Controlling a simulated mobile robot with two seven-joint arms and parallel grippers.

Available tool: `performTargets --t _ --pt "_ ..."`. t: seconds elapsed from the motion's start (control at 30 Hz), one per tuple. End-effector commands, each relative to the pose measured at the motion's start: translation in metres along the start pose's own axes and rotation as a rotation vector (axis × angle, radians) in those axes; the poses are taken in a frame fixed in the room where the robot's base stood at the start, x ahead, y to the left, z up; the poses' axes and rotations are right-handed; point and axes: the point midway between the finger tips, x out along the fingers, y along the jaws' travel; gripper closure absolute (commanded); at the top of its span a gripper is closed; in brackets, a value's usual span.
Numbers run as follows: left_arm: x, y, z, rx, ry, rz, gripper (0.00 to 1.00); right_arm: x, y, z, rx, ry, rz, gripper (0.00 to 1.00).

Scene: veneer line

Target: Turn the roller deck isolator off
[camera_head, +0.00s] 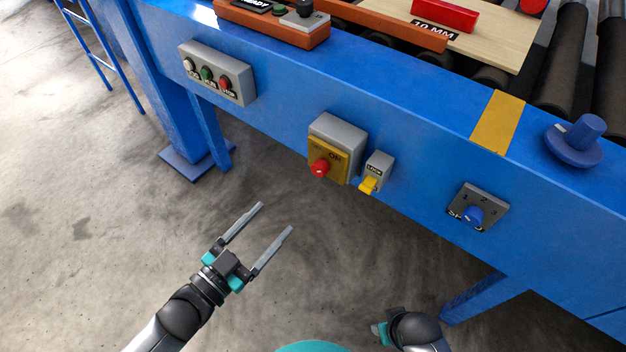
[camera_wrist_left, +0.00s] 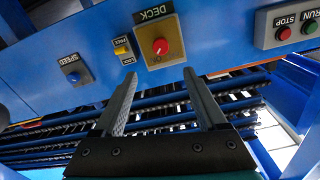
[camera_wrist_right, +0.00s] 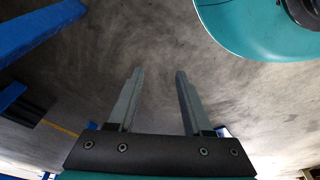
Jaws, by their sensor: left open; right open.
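The deck isolator (camera_head: 338,133) is a grey box with a yellow plate and a red rotary knob (camera_head: 320,167), on the blue side beam. An ON mark shows on the plate. In the left wrist view the red knob (camera_wrist_left: 160,46) sits under a DECK label; its exact setting is hard to tell. A small lock box (camera_head: 379,166) with a yellow tab (camera_head: 369,184) is beside it. My left gripper (camera_head: 275,217) is open and empty, below and left of the knob, apart from it. My right gripper (camera_wrist_right: 160,72) is open and empty over the floor.
A panel with several push buttons (camera_head: 217,74) is left on the beam. A speed selector (camera_head: 472,214) with a blue knob and a blue handwheel (camera_head: 574,141) are to the right. A board (camera_head: 470,35) lies on the rollers above. The floor before the beam is clear.

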Motion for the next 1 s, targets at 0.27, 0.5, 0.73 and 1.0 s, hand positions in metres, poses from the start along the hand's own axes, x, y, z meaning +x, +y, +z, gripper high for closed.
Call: performTargets --t 0.27,0.5,0.73,1.0 --pt "0.036 -0.001 0.001 0.003 0.004 -0.002 0.26 -0.013 -0.002 -0.013 0.003 0.016 -0.004 0.50" --pt "0.079 -0.001 0.001 0.001 0.002 -0.003 0.26 -0.033 -0.001 -0.032 0.005 0.055 -0.002 0.50" --pt "0.116 -0.001 0.002 0.001 0.002 -0.002 0.26 -0.055 0.000 -0.047 0.007 0.093 0.001 0.50" --pt "0.144 -0.001 0.002 0.001 -0.002 -0.002 0.26 -0.075 0.001 -0.057 0.009 0.122 0.003 0.50"
